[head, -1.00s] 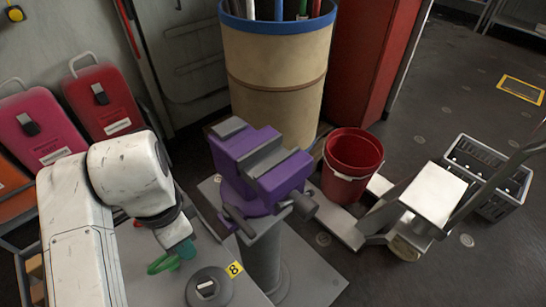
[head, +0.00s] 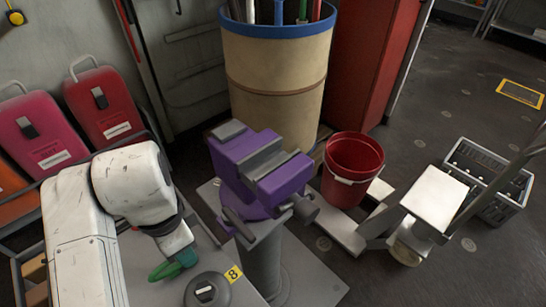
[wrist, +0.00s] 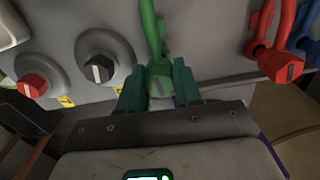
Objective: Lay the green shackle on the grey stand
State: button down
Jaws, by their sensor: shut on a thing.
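The green shackle (wrist: 150,30) is between the teal fingers of my gripper (wrist: 159,86) in the wrist view. The fingers are shut on its near end, and its bow points away from my wrist. In the head view the shackle (head: 163,271) shows at the tip of my gripper (head: 181,260), low over a grey panel top. I cannot tell whether it still touches the panel. A grey pedestal (head: 262,265) under the purple vise stands to the right; I cannot tell whether this is the grey stand.
A black knob (wrist: 97,69) and a red knob (wrist: 33,86) are left of the shackle; a red shackle (wrist: 262,50) and a blue shackle (wrist: 308,35) are right. The purple vise (head: 255,165) and a red bucket (head: 352,165) stand beyond.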

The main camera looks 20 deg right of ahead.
jog(key=shift+f, duration=0.25)
jog(key=c, duration=0.7)
grip_release()
jog(key=shift+r, duration=0.1)
notch_tip(320, 180, up, 11)
jog(key=shift+f+p, duration=0.2)
jog(key=shift+p, duration=0.45)
